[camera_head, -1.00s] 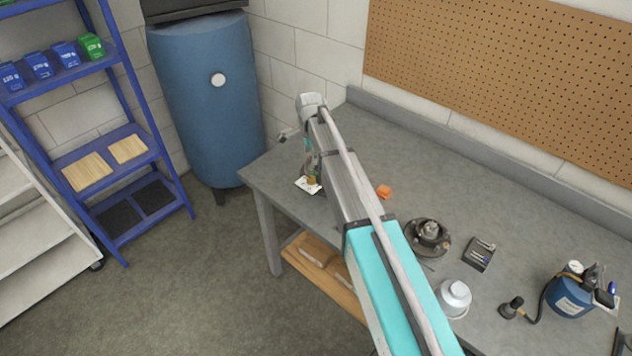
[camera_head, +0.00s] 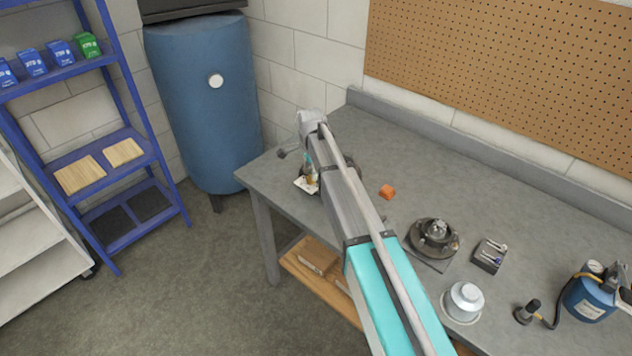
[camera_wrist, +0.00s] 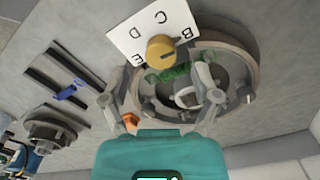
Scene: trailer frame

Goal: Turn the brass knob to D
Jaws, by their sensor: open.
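The brass knob (camera_wrist: 162,48) sits on a white card (camera_wrist: 126,32) lettered B, C, D and E in the wrist view. I cannot make out which letter it points to. The card also shows small beside my arm in the head view (camera_head: 303,186). My gripper (camera_wrist: 160,90) is open, with one finger on each side of the picture. The knob appears beyond the fingertips, between them and apart from both. My arm mostly hides the gripper in the head view.
A large round grey metal part (camera_wrist: 240,45) lies close by the card. The bench's back strip is clear.

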